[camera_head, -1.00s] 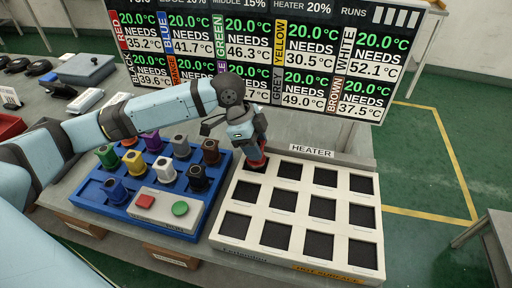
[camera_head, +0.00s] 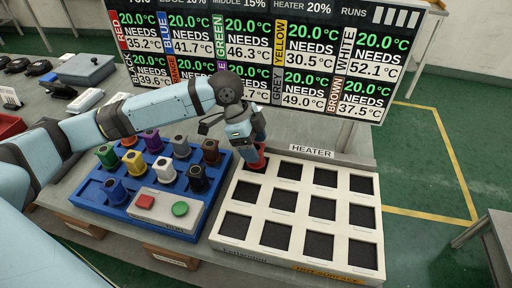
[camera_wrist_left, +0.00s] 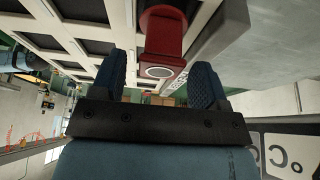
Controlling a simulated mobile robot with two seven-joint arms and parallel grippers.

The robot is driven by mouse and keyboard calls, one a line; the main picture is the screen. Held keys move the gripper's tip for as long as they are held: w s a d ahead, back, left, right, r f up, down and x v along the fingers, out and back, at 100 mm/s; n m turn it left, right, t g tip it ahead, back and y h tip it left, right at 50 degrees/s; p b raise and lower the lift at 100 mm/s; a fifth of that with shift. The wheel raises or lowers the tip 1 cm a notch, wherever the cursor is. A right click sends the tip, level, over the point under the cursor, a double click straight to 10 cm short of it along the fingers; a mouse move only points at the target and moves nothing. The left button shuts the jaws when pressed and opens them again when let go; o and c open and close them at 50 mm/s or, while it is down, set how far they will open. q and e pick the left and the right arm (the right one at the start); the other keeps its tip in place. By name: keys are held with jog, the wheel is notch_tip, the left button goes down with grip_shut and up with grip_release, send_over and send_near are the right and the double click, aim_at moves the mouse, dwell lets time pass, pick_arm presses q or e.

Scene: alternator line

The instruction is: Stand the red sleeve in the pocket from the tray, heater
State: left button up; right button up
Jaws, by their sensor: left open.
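The red sleeve (camera_head: 253,161) stands at the back-left pocket of the white heater (camera_head: 232,200); its foot is partly hidden in the head view. My left gripper (camera_head: 251,146) is just above it. In the left wrist view the red sleeve (camera_wrist_left: 164,42) lies between the two spread dark fingers (camera_wrist_left: 160,80) of my left gripper, with gaps on both sides. The left gripper is open. The blue tray (camera_head: 119,206) stands to the left of the heater. My right gripper is not in view.
Several coloured sleeves, such as the green one (camera_head: 107,156) and the brown one (camera_head: 210,151), stand in the blue tray. A panel with a red and a green button (camera_head: 180,208) sits at its front. The other heater pockets are empty. A display board (camera_head: 250,60) stands behind.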

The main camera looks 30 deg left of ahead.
pick_arm(q)
jog(key=v, duration=1)
jog(key=shift+r+p, duration=0.3)
jog(key=shift+r, duration=0.1)
jog(key=shift+a, duration=0.15)
